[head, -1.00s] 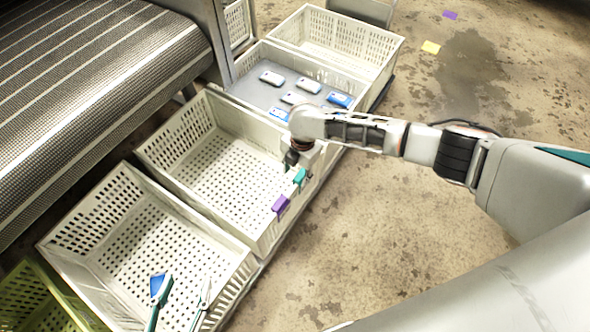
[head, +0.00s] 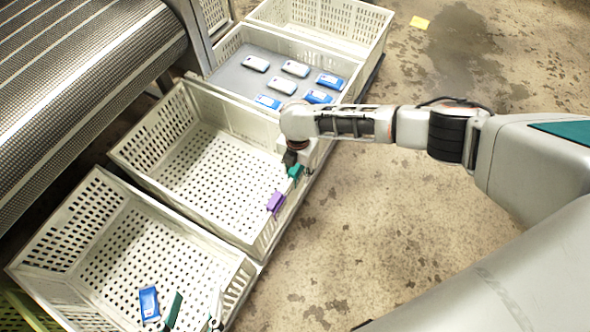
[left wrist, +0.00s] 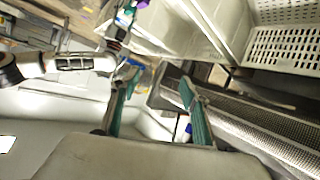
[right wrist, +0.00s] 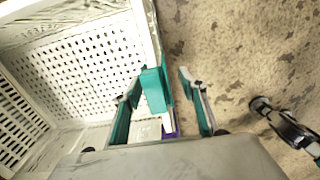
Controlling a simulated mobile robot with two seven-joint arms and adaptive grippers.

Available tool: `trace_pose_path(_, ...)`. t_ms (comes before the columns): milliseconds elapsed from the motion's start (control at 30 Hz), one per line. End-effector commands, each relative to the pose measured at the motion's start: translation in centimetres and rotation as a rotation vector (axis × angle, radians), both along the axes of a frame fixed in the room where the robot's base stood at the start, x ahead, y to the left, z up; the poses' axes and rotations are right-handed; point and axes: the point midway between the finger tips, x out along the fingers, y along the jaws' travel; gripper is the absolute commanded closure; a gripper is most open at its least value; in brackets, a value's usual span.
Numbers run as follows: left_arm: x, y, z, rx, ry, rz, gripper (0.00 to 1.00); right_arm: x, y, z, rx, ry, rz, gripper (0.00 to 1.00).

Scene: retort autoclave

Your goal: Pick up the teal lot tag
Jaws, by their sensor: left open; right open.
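The teal lot tag (head: 295,171) sits on the right-hand rim of the middle white crate (head: 185,165). A purple tag (head: 275,201) sits nearer along the same rim. My right gripper (head: 291,162) is open at the teal tag. In the right wrist view the teal tag (right wrist: 153,90) stands between the open fingers of my right gripper (right wrist: 163,76), closer to the left finger; contact is unclear. The purple tag (right wrist: 172,131) is partly hidden there. My left gripper (head: 196,316) is open over the front white crate (head: 240,283), partly cut off by the frame.
A blue item (head: 149,303) shows beside my left finger; whether it touches is unclear. Behind, a grey-lined crate (head: 228,77) holds several white and blue packs, with another white crate (head: 385,40) beyond. A conveyor (head: 80,70) runs at left.

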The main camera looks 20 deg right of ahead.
Motion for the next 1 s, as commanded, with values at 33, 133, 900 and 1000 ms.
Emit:
trace_pose_path(33, 0.0, -0.1, 0.1, -0.006, -0.001, 0.003, 0.54, 0.2, 0.1, 0.0, 0.001, -0.003, 0.000, 0.58)
trace_pose_path(133, 0.1, 0.0, 0.3, -0.006, -0.005, 0.003, 0.54, 0.3, 0.1, 0.4, 0.002, -0.007, 0.000, 0.58)
trace_pose_path(900, 1.1, 0.9, 2.0, 0.069, -0.052, -0.016, 0.54, 0.8, 0.1, 4.0, 0.002, -0.018, 0.000, 0.93)
trace_pose_path(1000, 0.6, 2.4, 0.9, 0.157, -0.036, -0.037, 0.54, 1.1, 0.1, 6.8, 0.003, -0.025, 0.000, 0.93)
